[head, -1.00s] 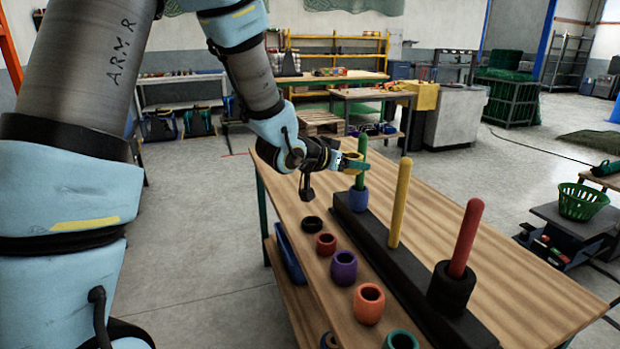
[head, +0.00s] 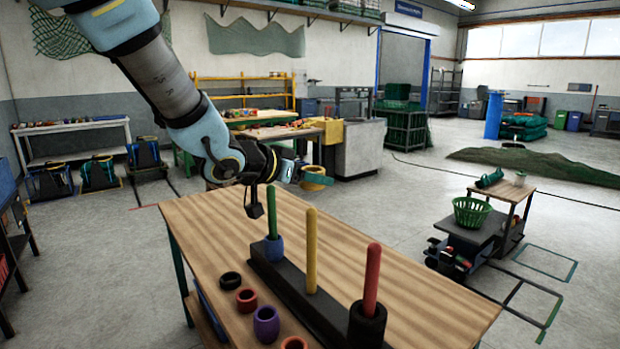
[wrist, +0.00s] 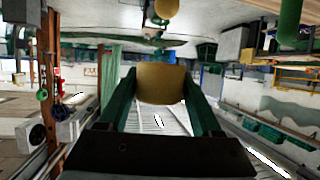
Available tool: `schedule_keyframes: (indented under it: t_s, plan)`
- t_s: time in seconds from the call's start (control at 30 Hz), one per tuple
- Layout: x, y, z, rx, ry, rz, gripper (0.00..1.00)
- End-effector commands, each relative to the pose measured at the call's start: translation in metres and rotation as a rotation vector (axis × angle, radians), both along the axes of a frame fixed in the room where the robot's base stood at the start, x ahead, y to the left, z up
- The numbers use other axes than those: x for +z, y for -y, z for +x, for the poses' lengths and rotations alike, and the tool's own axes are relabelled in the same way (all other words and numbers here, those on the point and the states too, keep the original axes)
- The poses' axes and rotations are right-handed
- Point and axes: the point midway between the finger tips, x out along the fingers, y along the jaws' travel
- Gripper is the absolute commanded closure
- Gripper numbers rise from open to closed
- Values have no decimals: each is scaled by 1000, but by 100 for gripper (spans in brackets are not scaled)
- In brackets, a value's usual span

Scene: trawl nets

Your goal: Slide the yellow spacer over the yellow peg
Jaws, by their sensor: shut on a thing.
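The yellow spacer (head: 314,184) is a short, thick ring. My gripper (head: 313,176) is shut on it and holds it in the air, in the picture just above the tip of the yellow peg (head: 311,255). The spacer and the peg are apart, and the depth between them is hard to tell. In the wrist view the spacer (wrist: 161,84) sits between the green fingers of my gripper (wrist: 162,95). The yellow peg stands upright and bare in the middle of the black base (head: 290,288).
The green peg (head: 271,212) carries a blue spacer (head: 273,249). The red peg (head: 372,280) carries a black one (head: 367,325). Black (head: 230,281), red (head: 246,300), purple (head: 266,324) and orange (head: 294,343) spacers stand in front of the base. The table's right side (head: 400,290) is clear.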

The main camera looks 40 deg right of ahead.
Motion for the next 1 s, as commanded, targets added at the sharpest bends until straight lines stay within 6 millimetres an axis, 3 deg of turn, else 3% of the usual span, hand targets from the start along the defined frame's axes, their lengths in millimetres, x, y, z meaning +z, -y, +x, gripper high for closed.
schedule_keyframes:
  t_s: [1.0]
  plan:
    - [-70,0,0,1,-1,1,89]
